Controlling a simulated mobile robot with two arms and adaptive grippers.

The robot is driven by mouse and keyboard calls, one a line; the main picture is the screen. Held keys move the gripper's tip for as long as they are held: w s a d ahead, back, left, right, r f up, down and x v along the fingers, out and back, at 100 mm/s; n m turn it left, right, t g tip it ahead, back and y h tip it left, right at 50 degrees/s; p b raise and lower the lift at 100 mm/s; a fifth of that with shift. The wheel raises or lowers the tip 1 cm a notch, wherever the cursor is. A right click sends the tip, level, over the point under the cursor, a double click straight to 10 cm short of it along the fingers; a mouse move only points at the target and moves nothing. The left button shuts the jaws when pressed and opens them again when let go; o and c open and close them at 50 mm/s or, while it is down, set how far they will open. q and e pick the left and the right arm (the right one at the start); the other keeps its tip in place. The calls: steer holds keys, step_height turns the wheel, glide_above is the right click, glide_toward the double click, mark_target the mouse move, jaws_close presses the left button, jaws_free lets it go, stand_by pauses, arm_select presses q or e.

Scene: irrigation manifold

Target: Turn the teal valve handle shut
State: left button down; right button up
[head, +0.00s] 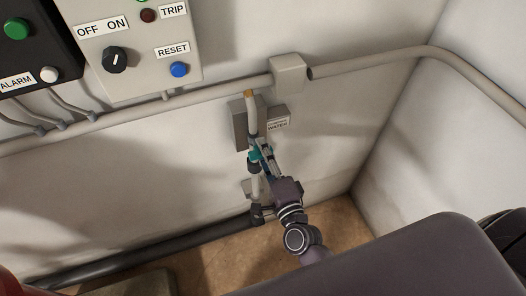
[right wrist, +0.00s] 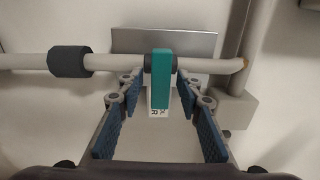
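The teal valve handle (right wrist: 161,76) is in the upper middle of the right wrist view. It sits at a dark fitting on a light pipe and appears to point across the pipe, toward me. In the head view the handle (head: 255,154) is small and partly covered by my right gripper (head: 262,149). In the wrist view my right gripper (right wrist: 160,92) is open. Its blue-padded fingers stand on either side of the handle, with a visible gap on each side. A white tag with partly readable letters shows below the handle. My left gripper is not in view.
A grey plate (right wrist: 190,43) is behind the pipe. A small sign reading WATER (head: 278,125) is beside the valve. A grey control box (head: 130,60) with a knob and a blue button hangs at upper left. A dark pipe (head: 160,248) runs low along the wall.

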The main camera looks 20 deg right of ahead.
steer(key=shift+s, duration=0.1)
steer(key=s, duration=1.1)
steer(key=shift+s+d, duration=0.2)
steer(key=shift+s, duration=0.2)
steer(key=s+f+n+g+y, duration=0.1)
steer(key=s+f+n+g, duration=0.2)
steer(key=f, duration=0.7)
steer(key=s+f+n+g+b, duration=0.15)
steer(key=f+n, duration=0.25)
steer(key=f, duration=0.7)
steer(key=s+f+n+g+y+p, duration=0.1)
steer(key=s+f+n+g, duration=0.25)
steer(key=f, duration=0.65)
steer(key=s+d+f+n+g+h, duration=0.1)
steer(key=s+d+f+n+g, duration=0.1)
steer(key=s+f, duration=0.5)
steer(key=s+d+f+n+g+b, duration=0.1)
steer(key=s+d+f+n+g, duration=0.2)
steer(key=s+f, duration=0.3)
steer(key=s+d+f+n+g+h, duration=0.1)
steer(key=s+d+f+n+g, duration=0.1)
steer(key=s+f+n+g, duration=0.2)
steer(key=s+f, duration=0.3)
steer(key=s, duration=0.3)
steer(key=shift+d+f+n+h, duration=0.2)
steer(key=shift+f+n+h, duration=0.1)
steer(key=shift+f+n, duration=0.05)
steer(key=shift+w, duration=0.1)
